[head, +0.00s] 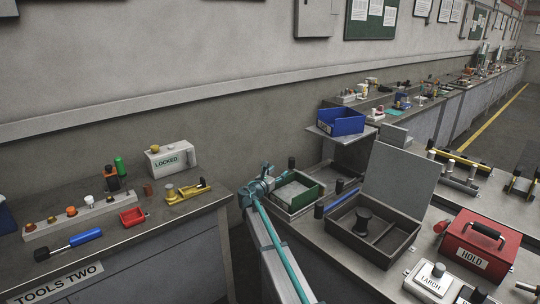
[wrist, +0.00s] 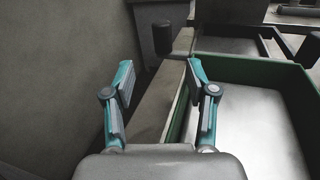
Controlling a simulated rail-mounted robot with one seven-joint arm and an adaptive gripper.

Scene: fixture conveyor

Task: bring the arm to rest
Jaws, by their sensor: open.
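My gripper (head: 262,188) is at the left edge of the right-hand bench in the head view, beside a green-walled tray (head: 310,197). In the wrist view, its teal and grey fingers (wrist: 158,85) are spread apart with nothing between them. The green tray (wrist: 292,72) lies to the right of the fingers there, with a pale floor showing. The bench's edge strip shows between and beyond the fingers. I cannot tell the exact height of the gripper above the bench.
An open grey box (head: 375,240) with a raised lid stands right of the tray. A blue bin (head: 341,121) sits on a shelf behind. A red HOLD case (head: 478,245) is at the right. The TOOLS TWO bench (head: 130,242) stands left, across a gap.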

